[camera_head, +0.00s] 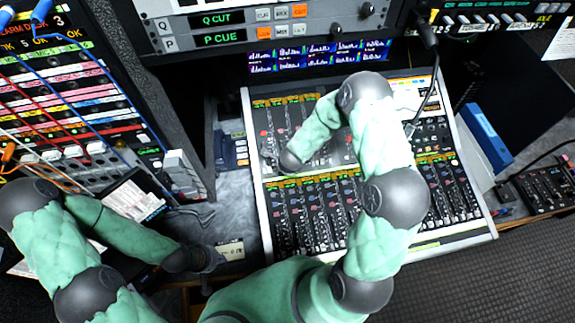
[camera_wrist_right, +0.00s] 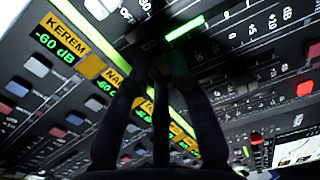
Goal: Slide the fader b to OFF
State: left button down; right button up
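The mixing console (camera_head: 250,200) lies in the middle of the head view, with rows of faders. An OFF mark (camera_wrist_right: 127,14) shows at the top. Which fader is b is not readable. My left gripper (camera_head: 208,260) is low at the left, off the console; its opening is unclear.
A patch panel with cables (camera_head: 70,100) stands at the left. A rack unit with green displays (camera_head: 218,30) is above the console. A blue binder (camera_head: 487,135) and a small mixer (camera_head: 545,188) are at the right. The console's front edge (camera_head: 440,247) is clear at the right.

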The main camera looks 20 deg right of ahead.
jog(key=o, duration=0.4)
jog(key=shift+s+a+f, duration=0.25)
jog(key=shift+s, duration=0.15)
jog(key=shift+r, duration=0.1)
jog(key=shift+w+r, duration=0.1)
jog(key=shift+w, duration=0.05)
jog(key=v, duration=1.2)
